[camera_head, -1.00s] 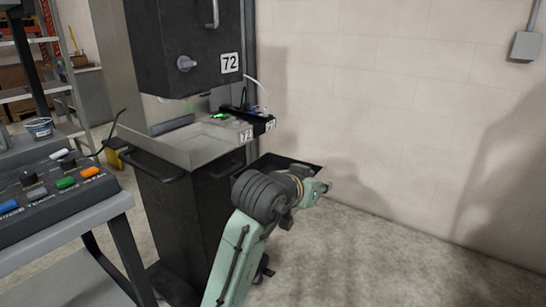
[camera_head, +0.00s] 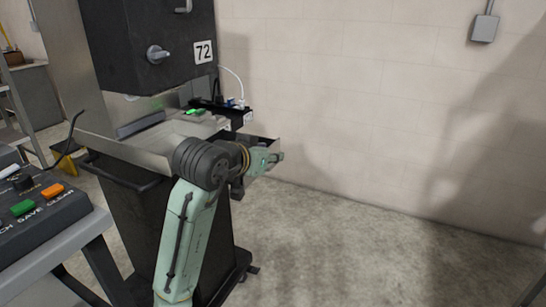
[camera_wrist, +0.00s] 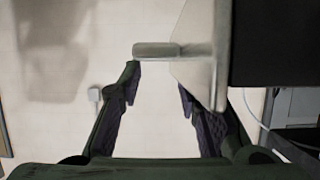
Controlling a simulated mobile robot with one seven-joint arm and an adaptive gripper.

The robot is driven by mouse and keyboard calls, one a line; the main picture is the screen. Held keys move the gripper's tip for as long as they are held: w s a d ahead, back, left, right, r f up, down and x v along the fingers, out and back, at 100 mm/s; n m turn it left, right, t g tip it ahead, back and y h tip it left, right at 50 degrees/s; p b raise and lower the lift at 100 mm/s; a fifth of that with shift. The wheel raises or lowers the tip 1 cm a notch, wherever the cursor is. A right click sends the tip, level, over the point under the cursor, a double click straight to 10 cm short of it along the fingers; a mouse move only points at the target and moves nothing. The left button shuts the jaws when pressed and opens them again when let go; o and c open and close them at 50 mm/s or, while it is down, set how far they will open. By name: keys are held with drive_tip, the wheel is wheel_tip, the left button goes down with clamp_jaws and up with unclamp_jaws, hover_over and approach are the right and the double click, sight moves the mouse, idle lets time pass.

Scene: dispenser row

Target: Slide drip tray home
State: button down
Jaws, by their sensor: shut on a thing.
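The drip tray (camera_head: 266,142) shows as a dark, steel-rimmed corner just behind my gripper (camera_head: 268,159), at the right of the dispenser cabinet. My arm hides most of it. In the wrist view, a pale metal wall and tab (camera_wrist: 157,50), which I take to be the tray's, reach over between my fingertips (camera_wrist: 157,78). My gripper is shut on it; the exact contact is hard to see. The dispenser marked 72 (camera_head: 150,45) stands above a steel basin (camera_head: 125,150). Whether the tray touches its slot is hidden.
A control panel (camera_head: 40,205) with coloured buttons sits on a grey cart at the left. A thin cable and a black strip (camera_head: 225,108) lie behind the basin. A pale wall (camera_head: 340,100) stands behind; the floor (camera_head: 350,240) at the right is clear.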

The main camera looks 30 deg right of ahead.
drive_tip(key=shift+w+a, duration=1.15)
drive_tip(key=shift+w, duration=0.35)
drive_tip(key=shift+w+a, duration=1.15)
drive_tip(key=shift+w, duration=0.3)
drive_tip(key=shift+w+a+f+p, duration=0.1)
drive_tip(key=shift+w+a+p, duration=0.3)
drive_tip(key=shift+w+a, duration=0.8)
drive_tip(key=shift+w+a+f+p, duration=0.1)
drive_tip(key=shift+w+a+p, duration=0.25)
drive_tip(key=shift+w+a, duration=0.85)
drive_tip(key=shift+w+d, duration=0.15)
drive_tip(key=shift+w, duration=0.3)
drive_tip(key=shift+f, duration=0.25)
drive_tip(key=shift+w+a+p, duration=1.05)
drive_tip(key=shift+w+a, duration=0.85)
drive_tip(key=shift+w, duration=0.2)
drive_tip(key=c, duration=1.1)
unclamp_jaws()
drive_tip(key=shift+f, duration=0.1)
